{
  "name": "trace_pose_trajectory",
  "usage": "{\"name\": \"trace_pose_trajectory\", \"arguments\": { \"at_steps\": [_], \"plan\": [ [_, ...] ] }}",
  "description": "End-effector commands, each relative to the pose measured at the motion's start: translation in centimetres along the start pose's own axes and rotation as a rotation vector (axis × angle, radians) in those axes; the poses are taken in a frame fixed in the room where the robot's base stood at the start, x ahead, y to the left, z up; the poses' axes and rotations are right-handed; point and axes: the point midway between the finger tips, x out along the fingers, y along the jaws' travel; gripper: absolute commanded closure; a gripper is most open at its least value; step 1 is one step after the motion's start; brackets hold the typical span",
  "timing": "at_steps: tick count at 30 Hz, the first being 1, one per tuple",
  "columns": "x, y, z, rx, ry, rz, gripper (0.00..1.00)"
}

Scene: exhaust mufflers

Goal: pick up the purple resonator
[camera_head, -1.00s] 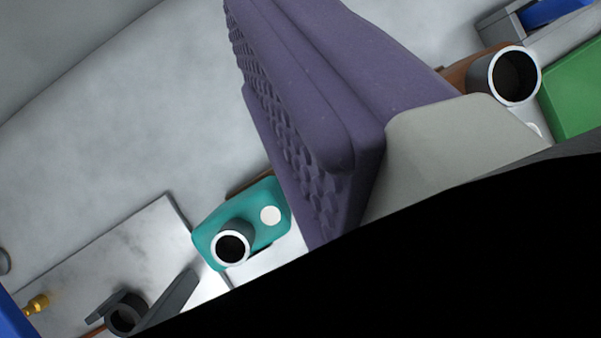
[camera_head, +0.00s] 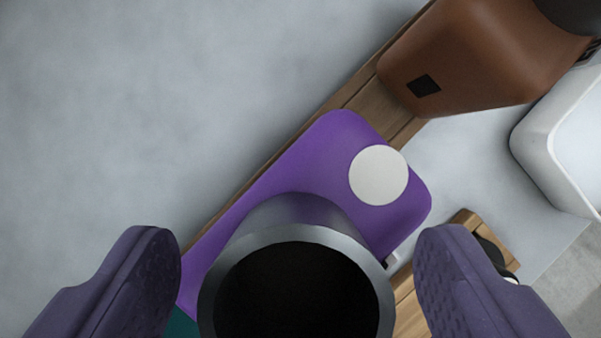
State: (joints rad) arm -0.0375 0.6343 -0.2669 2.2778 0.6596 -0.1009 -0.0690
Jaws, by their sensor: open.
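The purple resonator (camera_head: 322,152) lies on a wooden strip in the lower middle of the view. It has a round white disc on top and a wide grey metal pipe with a dark opening that faces me. My gripper (camera_head: 297,262) is open, with one purple-grey ridged finger on each side of the pipe. A gap shows between the left finger and the pipe, and a smaller one on the right. The bottom edge of the view cuts off the lower part of the pipe and of the fingers.
A brown muffler (camera_head: 478,55) sits at the upper right, beside the purple one. A white tray-like thing (camera_head: 560,140) stands at the right edge. A bit of teal shows at the lower left. The grey surface at the upper left (camera_head: 150,110) is bare.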

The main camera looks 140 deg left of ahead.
Motion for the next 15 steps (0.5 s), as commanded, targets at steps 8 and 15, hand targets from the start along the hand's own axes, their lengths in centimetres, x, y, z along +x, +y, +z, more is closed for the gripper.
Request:
{"name": "trace_pose_trajectory", "arguments": {
  "at_steps": [8, 15],
  "plan": [
    [0.75, -0.08, -0.07, 0.000, 0.001, -0.002, 0.19],
    [0.73, -0.08, -0.07, 0.000, 0.001, -0.002, 0.67]
  ]
}}
